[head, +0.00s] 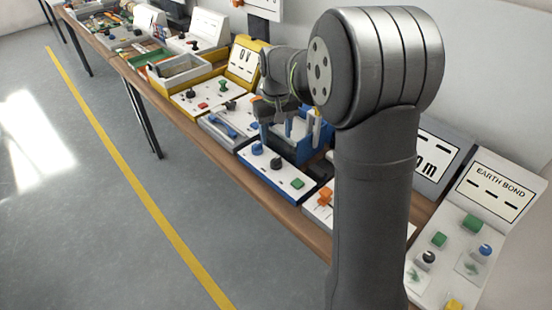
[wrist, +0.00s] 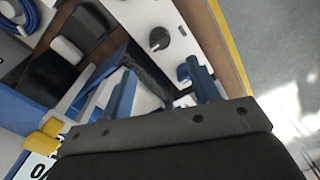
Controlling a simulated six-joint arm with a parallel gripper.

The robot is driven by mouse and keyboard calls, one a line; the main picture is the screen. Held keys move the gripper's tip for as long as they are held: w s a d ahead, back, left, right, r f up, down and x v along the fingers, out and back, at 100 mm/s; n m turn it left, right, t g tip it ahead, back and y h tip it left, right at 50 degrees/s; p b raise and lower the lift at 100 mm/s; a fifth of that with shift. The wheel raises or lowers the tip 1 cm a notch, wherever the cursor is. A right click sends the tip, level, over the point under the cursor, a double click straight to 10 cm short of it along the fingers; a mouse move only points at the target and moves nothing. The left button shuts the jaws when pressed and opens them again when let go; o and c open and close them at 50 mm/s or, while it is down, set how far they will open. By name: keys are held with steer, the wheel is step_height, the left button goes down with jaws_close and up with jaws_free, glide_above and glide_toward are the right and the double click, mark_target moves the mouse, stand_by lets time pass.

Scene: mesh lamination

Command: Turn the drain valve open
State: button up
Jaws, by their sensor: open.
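I cannot tell for certain which part is the drain valve. An orange handle-like part (head: 325,196) stands on a white panel right of the blue-edged station, partly beside my arm. My gripper (wrist: 161,87) shows in the wrist view with its two blue fingers apart and nothing held between them. A dark strip and white surfaces lie beyond the fingers. A dark round knob (wrist: 158,38) on a white panel is beyond the fingertips, apart from them.
The blue-edged station has a blue knob (head: 256,148), a dark knob (head: 276,163) and a green button (head: 297,184). A grey box with a blue part (head: 220,124) is to its left. The yellow station (head: 190,104) is farther left. The earth bond panel (head: 494,190) is at right.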

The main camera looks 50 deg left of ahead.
mark_target(276, 159)
step_height(276, 159, down, 11)
steer(key=shift+r, duration=0.2)
steer(key=c, duration=0.9)
